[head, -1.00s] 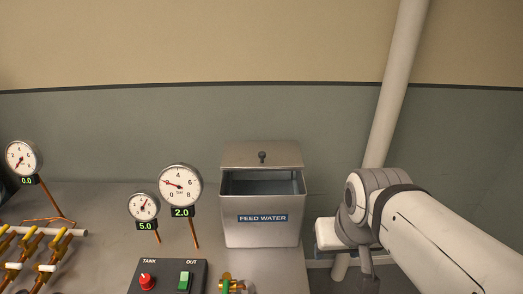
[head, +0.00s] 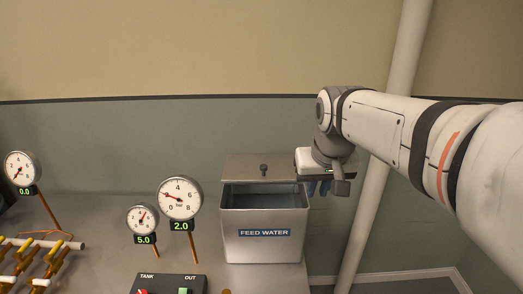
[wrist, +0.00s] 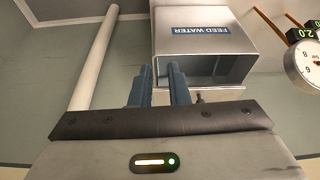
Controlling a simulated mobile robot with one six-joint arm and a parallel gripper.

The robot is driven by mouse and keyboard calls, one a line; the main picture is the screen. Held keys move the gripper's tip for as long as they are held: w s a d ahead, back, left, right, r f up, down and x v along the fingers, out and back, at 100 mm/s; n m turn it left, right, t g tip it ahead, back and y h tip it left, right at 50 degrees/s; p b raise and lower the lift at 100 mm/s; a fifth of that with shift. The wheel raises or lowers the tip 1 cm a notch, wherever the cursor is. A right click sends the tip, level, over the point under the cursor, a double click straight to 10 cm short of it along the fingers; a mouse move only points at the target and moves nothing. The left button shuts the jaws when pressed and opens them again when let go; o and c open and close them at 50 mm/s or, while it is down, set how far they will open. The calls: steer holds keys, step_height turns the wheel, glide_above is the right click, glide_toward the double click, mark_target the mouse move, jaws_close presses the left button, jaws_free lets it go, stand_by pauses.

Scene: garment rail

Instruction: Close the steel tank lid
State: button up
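The steel tank (head: 264,247), labelled FEED WATER, stands with its top partly open. Its lid (head: 238,169) lies at the back of the top with a dark knob (head: 263,168) on it, and the front part of the mouth is uncovered. My gripper (head: 318,188) is just right of the tank's back right corner, at about lid height in the head view, with blue fingers pointing down. In the wrist view my gripper (wrist: 159,76) has a narrow gap between its fingers and holds nothing. The tank (wrist: 230,20) appears upside down there, with the knob (wrist: 198,97) right of the fingers.
Pressure gauges (head: 181,199) and a control box (head: 168,284) stand left of the tank on the grey bench (head: 90,215). Brass valves (head: 40,262) are at the far left. A pale pipe (head: 385,170) slants up behind my arm.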

steer(key=shift+n, duration=0.3)
steer(key=w+a, duration=0.1)
steer(key=w, duration=0.3)
steer(key=w+a+r+b, duration=0.1)
steer(key=w+a, duration=0.1)
steer(key=w, duration=0.2)
steer(key=w+a+r, duration=0.1)
steer(key=w, duration=0.4)
steer(key=shift+w+a+r, duration=0.1)
steer(key=shift+a+r, duration=0.05)
steer(key=shift+a, duration=0.15)
jaws_close()
steer(key=b, duration=0.2)
glide_toward(259, 162)
steer(key=shift+n, duration=0.3)
steer(key=p+x, duration=0.1)
steer(key=x, duration=0.3)
steer(key=shift+w+d, duration=0.1)
steer(key=shift+d, duration=0.1)
steer(key=s, duration=0.3)
steer(key=shift+s+d, duration=0.1)
steer(key=shift+d, duration=0.15)
steer(key=shift+s, duration=0.35)
steer(key=shift+s+d, duration=0.1)
